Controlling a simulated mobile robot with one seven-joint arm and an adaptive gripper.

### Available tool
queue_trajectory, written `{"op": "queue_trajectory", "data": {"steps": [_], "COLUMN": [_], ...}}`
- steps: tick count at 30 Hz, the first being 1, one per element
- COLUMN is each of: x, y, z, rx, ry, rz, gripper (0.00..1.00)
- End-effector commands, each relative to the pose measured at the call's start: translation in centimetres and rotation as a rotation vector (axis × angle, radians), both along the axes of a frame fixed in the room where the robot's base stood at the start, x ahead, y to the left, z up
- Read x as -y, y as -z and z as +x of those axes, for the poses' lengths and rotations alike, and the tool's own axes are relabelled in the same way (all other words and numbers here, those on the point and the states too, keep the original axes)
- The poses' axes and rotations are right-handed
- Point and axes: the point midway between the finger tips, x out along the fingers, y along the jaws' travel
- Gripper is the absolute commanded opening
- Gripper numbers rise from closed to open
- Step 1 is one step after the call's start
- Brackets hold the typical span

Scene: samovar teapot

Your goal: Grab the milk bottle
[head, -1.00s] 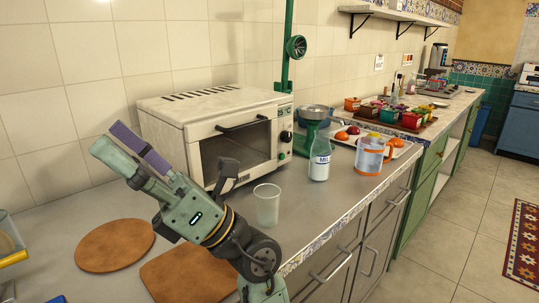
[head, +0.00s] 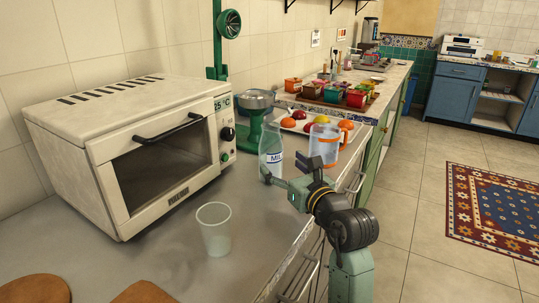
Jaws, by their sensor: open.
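The milk bottle (head: 270,144) stands upright on the grey counter (head: 262,215), right of the toaster oven. It is clear glass with white contents and a "MILK" label, partly cut off from view. My gripper (head: 287,169) is open and empty at the counter's front edge, close to the bottle's lower right. I cannot tell whether either finger touches the bottle.
The white toaster oven (head: 110,145) stands at left. An empty cup (head: 214,228) is in front of it. A green juicer (head: 256,115) stands behind the bottle. An orange-banded pitcher (head: 324,142) is at right, by a fruit tray (head: 292,126). Small colourful pots stand farther back.

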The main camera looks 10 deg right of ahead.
Motion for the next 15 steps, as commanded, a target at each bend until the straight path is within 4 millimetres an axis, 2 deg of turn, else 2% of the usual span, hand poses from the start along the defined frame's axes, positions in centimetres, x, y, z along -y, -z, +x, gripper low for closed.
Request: {"op": "queue_trajectory", "data": {"steps": [8, 15], "x": [-0.8, -1.7], "y": [-0.1, 0.1], "z": [2.4, 5.7], "rx": [0.0, 0.002], "ry": [-0.003, -0.003], "rz": [0.001, 0.0], "gripper": [0.73, 0.73]}}
